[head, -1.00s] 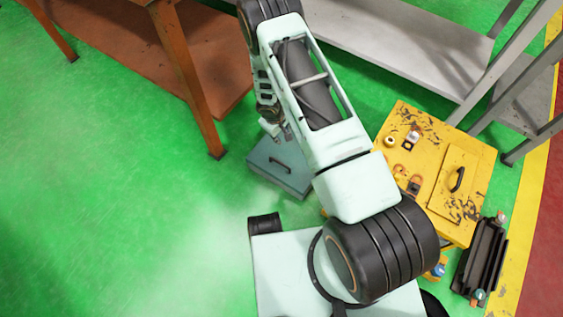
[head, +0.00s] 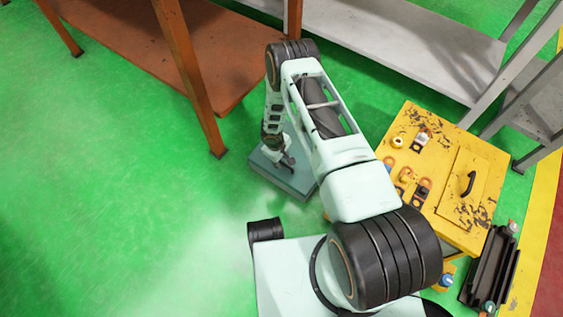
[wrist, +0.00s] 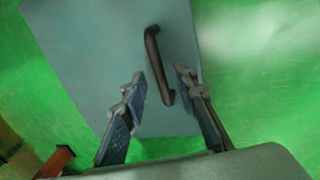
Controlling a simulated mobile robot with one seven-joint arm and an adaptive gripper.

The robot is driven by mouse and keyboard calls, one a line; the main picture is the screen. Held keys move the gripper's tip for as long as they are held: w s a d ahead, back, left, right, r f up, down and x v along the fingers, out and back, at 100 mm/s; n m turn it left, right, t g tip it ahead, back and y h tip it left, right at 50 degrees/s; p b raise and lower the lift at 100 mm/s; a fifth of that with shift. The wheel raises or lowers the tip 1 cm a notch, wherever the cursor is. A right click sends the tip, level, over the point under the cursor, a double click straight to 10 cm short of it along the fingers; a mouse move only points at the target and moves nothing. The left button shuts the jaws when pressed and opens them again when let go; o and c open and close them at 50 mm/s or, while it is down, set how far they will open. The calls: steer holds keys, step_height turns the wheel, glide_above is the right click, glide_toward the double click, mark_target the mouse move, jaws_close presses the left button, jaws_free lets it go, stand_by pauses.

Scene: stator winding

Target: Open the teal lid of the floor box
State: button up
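The teal lid (head: 298,183) of the floor box lies flat and closed on the green floor, partly hidden under my arm in the head view. The lid (wrist: 95,50) fills much of the wrist view. Its dark bar handle (wrist: 153,62) stands up from it. My gripper (wrist: 162,85) is open, its two fingers apart. In the wrist view the near end of the handle appears between the fingertips, with a gap on either side. In the head view my gripper (head: 285,160) is over the lid and small; whether it touches the handle cannot be told.
A yellow worn cabinet (head: 480,160) with a handled panel and small parts stands to the right. An orange-brown table leg (head: 190,80) is just behind and left of the box. A grey shelf (head: 400,45) runs behind. Green floor on the left is clear.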

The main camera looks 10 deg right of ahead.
steer(key=shift+f, duration=0.1)
steer(key=shift+c, duration=0.3)
jaws_close()
steer(key=shift+d, duration=0.1)
